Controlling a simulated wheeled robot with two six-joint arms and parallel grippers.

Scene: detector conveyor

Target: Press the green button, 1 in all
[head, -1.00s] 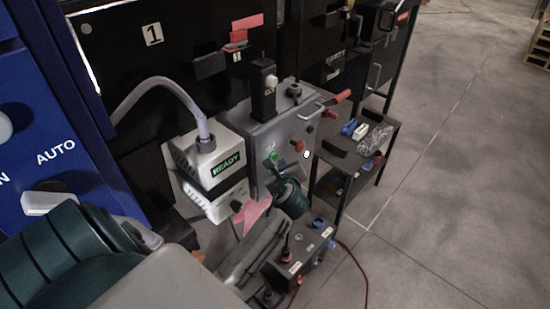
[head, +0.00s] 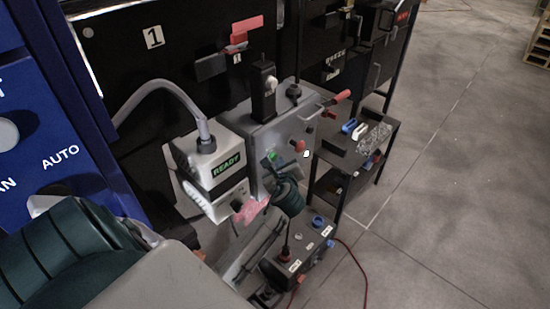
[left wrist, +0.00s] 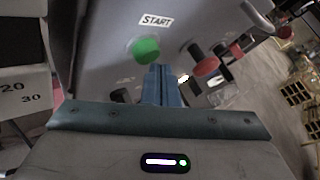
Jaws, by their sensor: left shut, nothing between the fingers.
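The round green button (left wrist: 146,51) is on a grey panel under a START label (left wrist: 156,20) in the left wrist view. In the head view it is a small green spot (head: 272,156), partly hidden by my gripper. My left gripper (left wrist: 164,72) is shut and empty, its blue fingertips just below and right of the button in the wrist view. It is close to the panel in the head view (head: 279,170). The fingers do not cover the button in the wrist view, and I cannot tell the remaining depth gap. My right gripper is not in view.
Red knobs (left wrist: 205,65) sit right of the green button on the panel. A grey box with a READY display (head: 227,165) stands left. A control box (head: 302,243) with a blue button is below. A small black table (head: 357,146) and open floor lie right.

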